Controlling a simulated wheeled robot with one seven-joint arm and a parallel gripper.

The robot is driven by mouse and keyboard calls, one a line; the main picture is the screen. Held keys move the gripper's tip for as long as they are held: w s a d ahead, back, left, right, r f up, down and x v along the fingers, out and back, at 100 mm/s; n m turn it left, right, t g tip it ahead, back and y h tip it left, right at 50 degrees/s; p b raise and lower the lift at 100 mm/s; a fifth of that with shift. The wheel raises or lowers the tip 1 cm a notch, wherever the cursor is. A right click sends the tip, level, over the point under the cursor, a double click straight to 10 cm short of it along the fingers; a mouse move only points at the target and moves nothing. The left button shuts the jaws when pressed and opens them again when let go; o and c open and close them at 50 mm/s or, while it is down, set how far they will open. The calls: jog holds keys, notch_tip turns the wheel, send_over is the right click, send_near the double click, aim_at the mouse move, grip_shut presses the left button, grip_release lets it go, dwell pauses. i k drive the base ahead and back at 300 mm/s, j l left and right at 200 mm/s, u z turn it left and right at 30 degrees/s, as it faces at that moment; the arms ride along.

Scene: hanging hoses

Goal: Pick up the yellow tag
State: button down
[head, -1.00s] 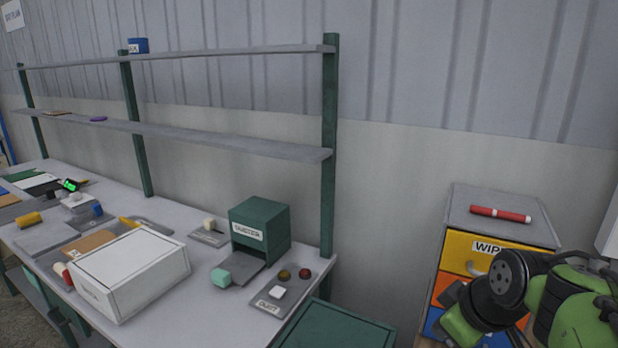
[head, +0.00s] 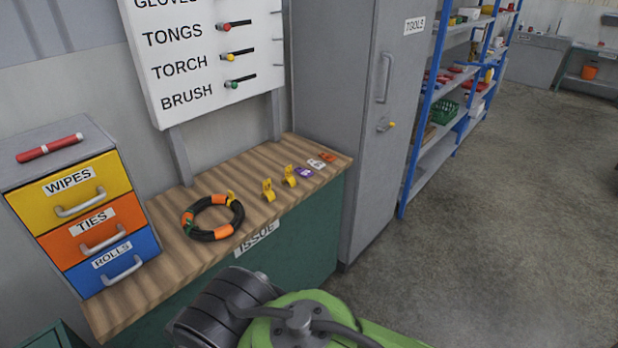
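Two small yellow pieces, a nearer one (head: 267,190) and a farther one (head: 289,176), stand on the wooden issue counter (head: 160,262) in the head view. They look like upright clips or stands; I cannot tell whether either is the yellow tag. Another small yellow piece (head: 231,198) is at the right side of a black-and-orange hose ring (head: 188,217). Part of my green and black arm shows at the bottom, below the counter. My gripper is not in view.
A label board (head: 205,60) rises behind. A tall grey cabinet (head: 365,100) stands right of the counter. Open floor (head: 480,230) lies at the right.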

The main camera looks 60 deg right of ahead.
aim_at(288, 178)
jog(key=k+l+z, duration=0.1)
jog(key=z, duration=0.4)
jog(key=k+l+z, duration=0.1)
jog(key=z, duration=0.4)
jog(key=l+z, duration=0.3)
jog(key=z, duration=0.2)
jog(key=k, duration=0.05)
